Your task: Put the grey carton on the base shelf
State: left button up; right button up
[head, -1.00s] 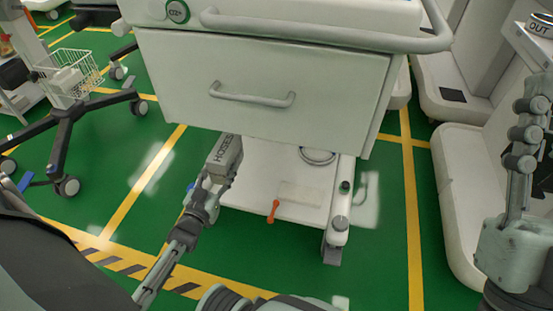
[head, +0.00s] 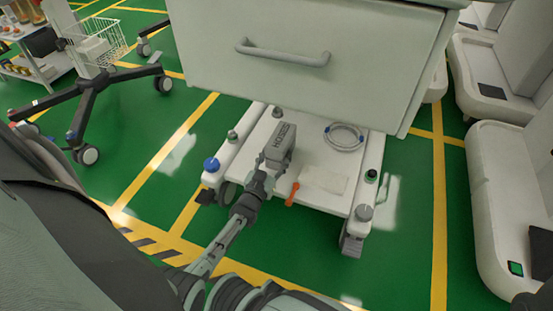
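The grey carton (head: 279,147), with dark lettering reading HOSES, is over the left part of the white base shelf (head: 312,200) of the cart. My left gripper (head: 264,177) is shut on the carton's near lower end. The carton is tilted in the picture, and I cannot tell whether its underside touches the shelf. The gripper hides part of the carton and of the shelf near it. My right gripper is not in view.
On the shelf are a coiled clear hose (head: 343,137), an orange tool (head: 292,194) and a pale flat sheet (head: 324,179). The cart's drawer (head: 310,75) overhangs the shelf's back. A wheeled stand (head: 88,103) is at left, white units (head: 490,190) at right.

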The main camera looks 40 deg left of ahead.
pick_arm(q)
jog(key=shift+r, duration=0.15)
jog(key=shift+f, duration=0.25)
jog(key=o, duration=1.5)
